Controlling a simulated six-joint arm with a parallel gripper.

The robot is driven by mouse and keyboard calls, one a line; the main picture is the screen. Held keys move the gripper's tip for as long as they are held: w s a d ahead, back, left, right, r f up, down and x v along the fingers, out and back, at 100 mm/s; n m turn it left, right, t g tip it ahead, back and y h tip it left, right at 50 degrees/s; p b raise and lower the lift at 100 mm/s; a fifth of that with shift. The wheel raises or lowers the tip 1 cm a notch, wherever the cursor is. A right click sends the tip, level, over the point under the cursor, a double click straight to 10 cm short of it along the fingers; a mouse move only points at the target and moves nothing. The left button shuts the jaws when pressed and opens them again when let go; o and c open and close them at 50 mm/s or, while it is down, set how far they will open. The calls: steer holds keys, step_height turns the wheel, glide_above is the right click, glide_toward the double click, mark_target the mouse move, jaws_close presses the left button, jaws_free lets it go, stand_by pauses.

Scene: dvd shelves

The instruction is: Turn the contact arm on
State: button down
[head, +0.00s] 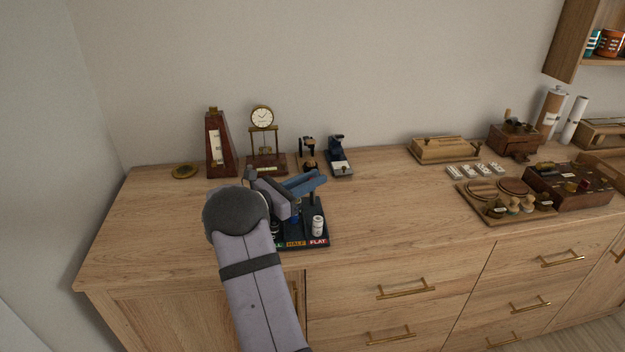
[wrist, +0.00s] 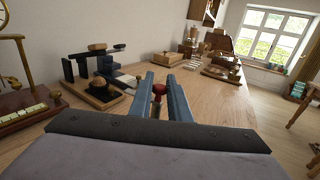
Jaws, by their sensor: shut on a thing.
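My gripper (head: 316,179) reaches in from the front and points right, low over a black stand (head: 318,240). The stand has coloured labels along its front, among them HALF and FLAT, and a white cylinder (head: 317,226) stands upright on its right part. In the wrist view my gripper's blue fingers (wrist: 160,78) are closed around a red knob (wrist: 158,88) with a dark stem below it. I take this knob to be on the contact arm. My arm and fingers hide the rest of the contact arm and most of the stand's left and back.
A wooden tray (head: 490,217) lies far right. The counter's middle is clear.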

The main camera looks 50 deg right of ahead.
steer(key=shift+n+t, duration=0.5)
steer(key=shift+t, duration=0.2)
steer(key=c, duration=1.7)
jaws_free()
steer(key=shift+r, duration=0.1)
step_height(320, 180, up, 10)
steer(key=shift+f+b, duration=0.1)
steer(key=shift+b, duration=0.25)
